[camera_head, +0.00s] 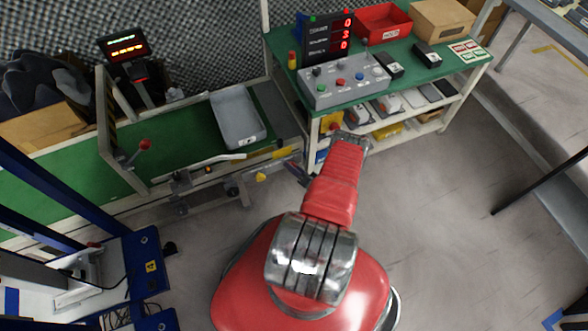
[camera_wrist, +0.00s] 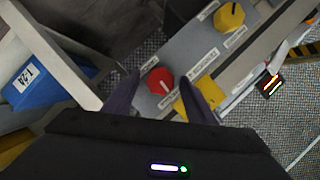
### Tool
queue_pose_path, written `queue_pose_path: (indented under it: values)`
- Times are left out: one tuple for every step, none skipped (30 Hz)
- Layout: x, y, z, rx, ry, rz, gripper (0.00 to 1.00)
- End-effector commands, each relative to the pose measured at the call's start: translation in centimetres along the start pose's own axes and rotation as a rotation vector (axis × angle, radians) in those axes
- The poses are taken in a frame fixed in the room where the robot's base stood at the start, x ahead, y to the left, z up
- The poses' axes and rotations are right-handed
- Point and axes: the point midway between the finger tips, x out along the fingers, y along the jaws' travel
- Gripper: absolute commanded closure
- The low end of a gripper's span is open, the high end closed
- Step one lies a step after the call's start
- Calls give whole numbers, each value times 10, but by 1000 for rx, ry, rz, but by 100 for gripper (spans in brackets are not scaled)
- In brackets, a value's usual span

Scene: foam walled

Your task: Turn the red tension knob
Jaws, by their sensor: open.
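The red tension knob (camera_wrist: 160,81) is a faceted red dial with a white pointer line, mounted on a grey labelled panel (camera_wrist: 186,46). In the wrist view it lies between the tips of my two dark fingers. My gripper (camera_wrist: 159,77) is open, with one finger on each side of the knob. Whether the fingers touch it or are still above it cannot be told. A yellow knob (camera_wrist: 229,17) sits farther along the same panel. In the head view my red arm reaches toward the bench, and I cannot make out the red knob there.
A yellow part (camera_wrist: 207,88) lies beside my right finger, and a blue bin (camera_wrist: 45,82) is at left. In the head view, a button box (camera_head: 345,80) stands on the green bench, with a red bin (camera_head: 382,22) behind. A grey tray (camera_head: 238,116) lies on the conveyor.

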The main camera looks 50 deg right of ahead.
Motion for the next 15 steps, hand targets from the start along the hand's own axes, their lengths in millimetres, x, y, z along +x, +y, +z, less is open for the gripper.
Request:
queue_pose_path:
  values:
    - [-2,0,0,1,1,1,49]
    - [-3,0,-1,1,1,1,49]
    - [-6,1,-1,1,2,2,49]
    - [-8,1,-1,0,2,2,49]
    - [-10,1,-1,0,2,1,49]
    - [-14,1,-1,0,2,1,49]
    - [-18,1,-1,1,2,1,49]
    - [-22,1,-2,1,3,2,49]
    - [-27,1,-1,2,3,2,49]
    - [-31,1,-1,3,3,2,49]
    - [-35,1,-1,2,2,2,49]
    - [-40,1,-1,1,3,3,49]
    - [-44,1,-1,2,2,3,49]
    - [-48,1,-1,2,2,3,49]
    - [-54,1,-1,2,3,3,49]
